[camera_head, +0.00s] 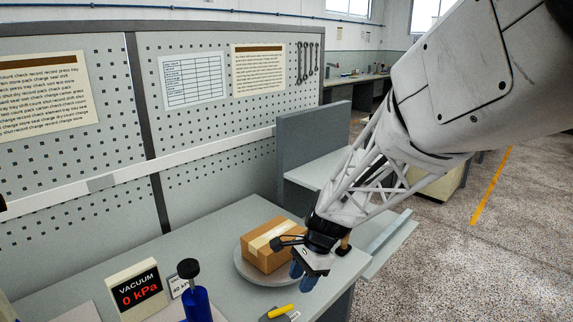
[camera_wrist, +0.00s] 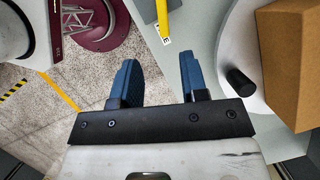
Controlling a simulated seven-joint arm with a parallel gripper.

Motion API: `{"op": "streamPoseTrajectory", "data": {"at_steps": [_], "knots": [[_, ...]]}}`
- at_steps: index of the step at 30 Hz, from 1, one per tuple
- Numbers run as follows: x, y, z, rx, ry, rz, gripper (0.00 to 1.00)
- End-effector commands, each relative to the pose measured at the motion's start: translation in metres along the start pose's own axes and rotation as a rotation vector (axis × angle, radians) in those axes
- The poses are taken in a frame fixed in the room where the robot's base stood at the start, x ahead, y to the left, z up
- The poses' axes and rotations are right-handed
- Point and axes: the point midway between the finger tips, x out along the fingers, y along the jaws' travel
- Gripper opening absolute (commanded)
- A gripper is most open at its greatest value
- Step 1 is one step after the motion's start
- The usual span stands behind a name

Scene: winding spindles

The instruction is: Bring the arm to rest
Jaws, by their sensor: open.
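My gripper (camera_head: 300,276) hangs at the front edge of the bench, in front of the cardboard box in the head view. Its blue fingers (camera_wrist: 158,72) are spread apart in the wrist view, with nothing held between them. The brown taped cardboard box (camera_head: 270,244) sits on a round grey plate (camera_head: 246,271), partly hidden behind my gripper. The box also shows at the right of the wrist view (camera_wrist: 290,55), apart from the fingers.
A vacuum display (camera_head: 137,289) reading 0 kPa and a blue black-topped device (camera_head: 197,303) stand on the bench (camera_head: 105,277). A yellow-handled item (camera_head: 281,312) lies near the front edge. A black knob (camera_wrist: 240,82) is beside the box. A pegboard (camera_head: 210,120) stands behind; open floor lies right.

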Motion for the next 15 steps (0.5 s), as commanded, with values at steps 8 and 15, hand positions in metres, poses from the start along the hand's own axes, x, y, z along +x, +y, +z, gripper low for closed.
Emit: {"op": "streamPoseTrajectory", "data": {"at_steps": [8, 15], "knots": [[-0.033, 0.033, 0.005, -0.155, 0.062, -0.024, 0.4], [-0.066, 0.075, 0.01, -0.345, 0.145, -0.036, 0.4]]}}
